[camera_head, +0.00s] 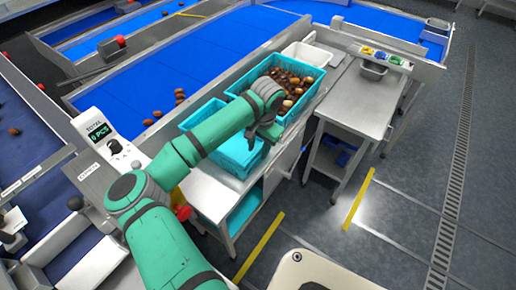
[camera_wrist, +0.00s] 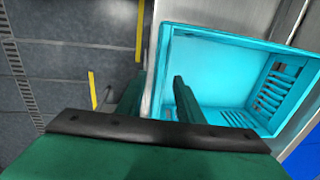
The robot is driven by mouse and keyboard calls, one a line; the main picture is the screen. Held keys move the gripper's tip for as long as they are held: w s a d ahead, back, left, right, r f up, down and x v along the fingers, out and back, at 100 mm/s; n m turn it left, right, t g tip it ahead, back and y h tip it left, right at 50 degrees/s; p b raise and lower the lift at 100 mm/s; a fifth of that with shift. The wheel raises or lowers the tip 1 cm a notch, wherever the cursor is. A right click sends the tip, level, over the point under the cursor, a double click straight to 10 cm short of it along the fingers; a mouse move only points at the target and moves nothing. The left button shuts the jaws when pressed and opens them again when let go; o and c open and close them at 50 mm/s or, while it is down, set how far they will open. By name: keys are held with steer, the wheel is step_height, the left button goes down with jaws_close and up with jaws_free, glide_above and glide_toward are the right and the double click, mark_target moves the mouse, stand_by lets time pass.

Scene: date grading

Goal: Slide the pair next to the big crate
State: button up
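An empty teal crate (camera_head: 190,121) sits on the steel bench, in front of the big teal crate (camera_head: 306,98), which is full of dates. Its side seems to show more than one rim, but I cannot tell for certain that two crates are stacked. My gripper (camera_head: 258,139) is over its right side. In the wrist view, the fingers of my gripper (camera_wrist: 158,98) are apart, one outside and one inside the near wall of the empty crate (camera_wrist: 235,30). Any contact with the wall cannot be made out. My arm hides part of the crate in the head view.
A white tub (camera_head: 306,54) stands behind the big crate. A steel side table (camera_head: 362,100) is to the right. Another teal crate (camera_head: 244,212) is on the shelf below. A blue conveyor (camera_head: 165,85) with several loose dates runs along the left.

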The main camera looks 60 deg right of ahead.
steer(key=shift+o, duration=1.4)
steer(key=shift+r, duration=0.1)
steer(key=shift+r, duration=3.9)
